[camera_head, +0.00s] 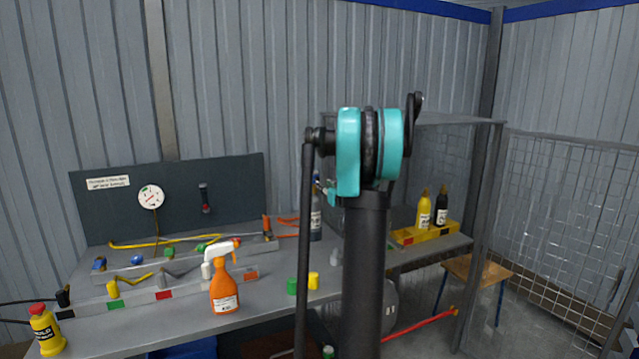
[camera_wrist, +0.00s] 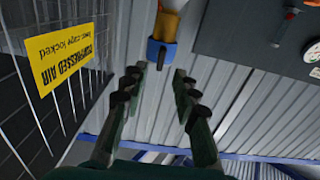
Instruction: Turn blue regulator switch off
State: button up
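In the wrist view, a blue fitting (camera_wrist: 161,52) with a short dark lever hangs below an orange-yellow body at the top centre. It looks like the blue regulator switch, but I cannot tell its setting. My gripper (camera_wrist: 158,78) is open, its two dark green fingers apart and pointing towards the blue fitting. The fitting lies just beyond the fingertips, with nothing visible held between them. Two small blue parts, one at the left end (camera_head: 99,264) and a round one (camera_head: 137,260), show on the bench there.
A yellow compressed-air sign (camera_wrist: 60,60) hangs on a mesh cage at left in the wrist view. In the head view, an orange spray bottle (camera_head: 224,290), a gauge panel (camera_head: 232,188) and a yellow bottle holder (camera_head: 405,238) stand around the bench. A mesh cage (camera_head: 570,220) is at right.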

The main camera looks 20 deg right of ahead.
jog(key=w, duration=0.5)
jog(key=shift+w+a, duration=0.15)
jog(key=shift+w, duration=0.2)
jog(key=shift+c, duration=0.2)
grip_shut()
